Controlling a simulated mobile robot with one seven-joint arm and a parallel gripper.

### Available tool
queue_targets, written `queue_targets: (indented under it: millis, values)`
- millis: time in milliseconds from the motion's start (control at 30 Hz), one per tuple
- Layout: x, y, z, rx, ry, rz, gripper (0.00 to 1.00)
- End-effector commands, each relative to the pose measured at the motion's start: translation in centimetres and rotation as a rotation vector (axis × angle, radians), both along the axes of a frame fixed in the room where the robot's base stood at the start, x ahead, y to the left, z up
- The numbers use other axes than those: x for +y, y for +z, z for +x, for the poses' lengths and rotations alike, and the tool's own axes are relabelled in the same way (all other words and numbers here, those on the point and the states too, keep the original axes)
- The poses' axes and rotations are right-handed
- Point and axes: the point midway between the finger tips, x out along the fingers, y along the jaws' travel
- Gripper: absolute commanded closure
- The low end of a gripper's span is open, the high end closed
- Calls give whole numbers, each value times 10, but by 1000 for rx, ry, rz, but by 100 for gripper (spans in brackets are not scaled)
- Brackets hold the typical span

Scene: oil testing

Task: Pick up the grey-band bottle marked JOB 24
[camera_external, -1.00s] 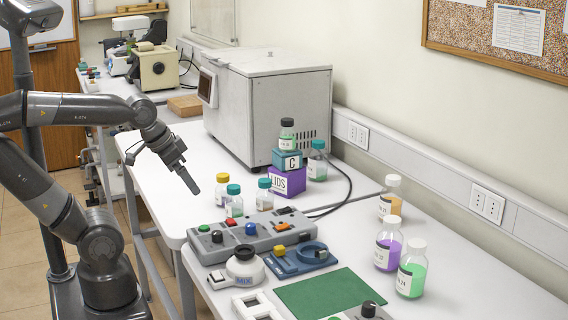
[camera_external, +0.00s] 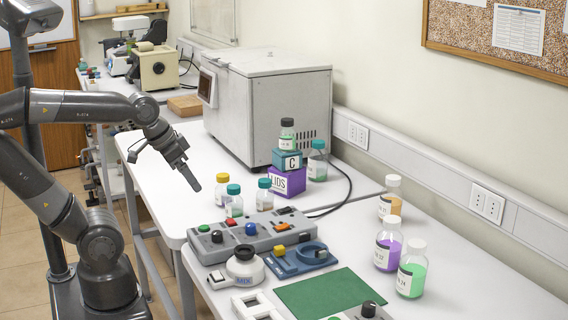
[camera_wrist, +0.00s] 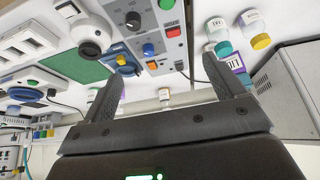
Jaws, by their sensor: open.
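My gripper (camera_external: 188,176) is open and empty, above the left edge of the white table; its two fingers stand apart in the wrist view (camera_wrist: 163,84). A dark-capped bottle (camera_external: 287,138) with pale green content stands on a teal box marked C (camera_external: 287,160), on a purple box (camera_external: 287,182). White-capped bottles stand at the right: green (camera_external: 411,278), purple (camera_external: 387,252) and orange (camera_external: 390,207). Teal- and yellow-capped bottles (camera_external: 234,205) stand nearer my gripper. Labels are too small to read surely, so I cannot tell which bottle is marked JOB 24.
A grey control box (camera_external: 250,238) with coloured knobs lies in front of the teal-capped bottles. A blue fixture (camera_external: 300,262), a white round device (camera_external: 245,268) and a green mat (camera_external: 328,293) lie nearer. A large grey machine (camera_external: 270,105) stands behind, with a black cable beside it.

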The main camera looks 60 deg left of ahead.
Motion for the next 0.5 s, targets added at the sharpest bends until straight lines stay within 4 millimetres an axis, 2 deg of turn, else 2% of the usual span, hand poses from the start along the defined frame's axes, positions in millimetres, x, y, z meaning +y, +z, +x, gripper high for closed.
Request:
queue_targets:
  millis: [167,300,500]
  values:
    - [-16,22,39,18,-79,-19,12]
    - [-37,40,83,33,-164,-33,12]
    - [-75,57,146,52,-281,-44,12]
